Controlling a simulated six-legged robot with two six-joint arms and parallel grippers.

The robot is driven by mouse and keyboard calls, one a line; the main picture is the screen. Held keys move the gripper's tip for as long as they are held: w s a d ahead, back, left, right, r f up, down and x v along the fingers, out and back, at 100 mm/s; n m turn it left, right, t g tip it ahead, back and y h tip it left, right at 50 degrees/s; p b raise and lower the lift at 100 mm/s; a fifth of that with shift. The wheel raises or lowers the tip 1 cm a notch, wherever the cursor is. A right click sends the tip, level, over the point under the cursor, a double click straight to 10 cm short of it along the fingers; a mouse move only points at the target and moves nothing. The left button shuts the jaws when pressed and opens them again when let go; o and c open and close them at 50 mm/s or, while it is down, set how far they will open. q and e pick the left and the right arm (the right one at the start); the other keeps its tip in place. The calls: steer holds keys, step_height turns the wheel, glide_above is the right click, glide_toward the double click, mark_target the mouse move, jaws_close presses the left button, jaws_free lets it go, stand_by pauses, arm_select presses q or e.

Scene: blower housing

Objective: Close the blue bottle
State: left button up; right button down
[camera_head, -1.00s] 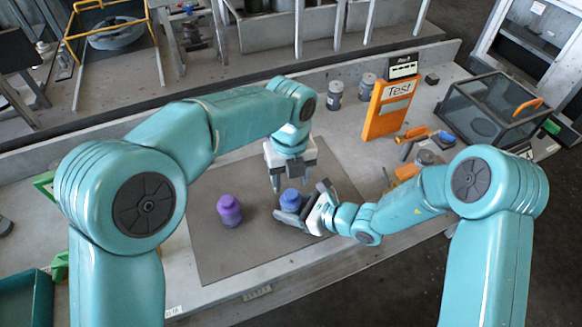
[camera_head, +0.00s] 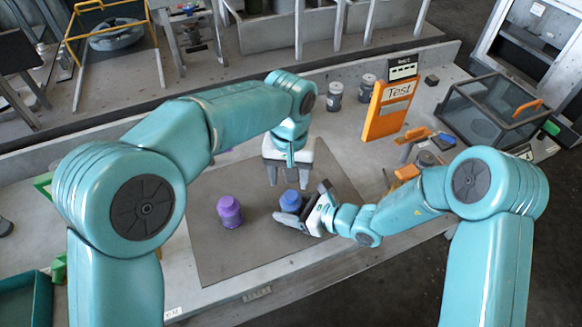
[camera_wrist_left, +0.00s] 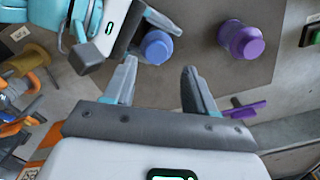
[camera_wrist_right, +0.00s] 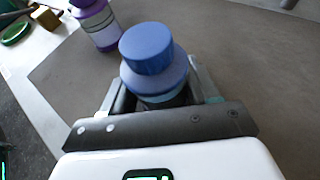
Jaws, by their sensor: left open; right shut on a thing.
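The blue bottle (camera_head: 291,202) stands on the grey mat, with a darker blue cap (camera_wrist_right: 147,48) sitting on its top. Whether the cap is screwed down cannot be told. My right gripper (camera_head: 287,217) is shut on the bottle's body from the right side. My left gripper (camera_head: 287,182) is above and behind the bottle, pointing down, its fingers open and empty. In the left wrist view the blue bottle (camera_wrist_left: 157,47) lies beyond the fingertips, apart from them.
A purple bottle (camera_head: 229,211) stands on the mat (camera_head: 240,262) left of the blue one. A purple item (camera_wrist_left: 243,109) lies at the mat's edge. An orange Test stand (camera_head: 388,108), grey canisters and a dark clear-sided box (camera_head: 490,112) stand to the right.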

mark_target(291, 195)
arm_select(q)
steer(key=n, duration=0.5)
steer(key=shift+r, duration=0.25)
steer(key=n, duration=0.3)
steer(key=shift+r+n, duration=0.2)
steer(key=shift+n, duration=0.2)
steer(key=shift+w+d+r+n, duration=0.1)
steer(key=shift+r+n, duration=0.15)
steer(key=shift+n, duration=0.75)
steer(key=shift+d+r, duration=0.15)
steer(key=shift+r, duration=0.1)
steer(key=shift+f, duration=0.1)
steer(key=shift+f, duration=3.95)
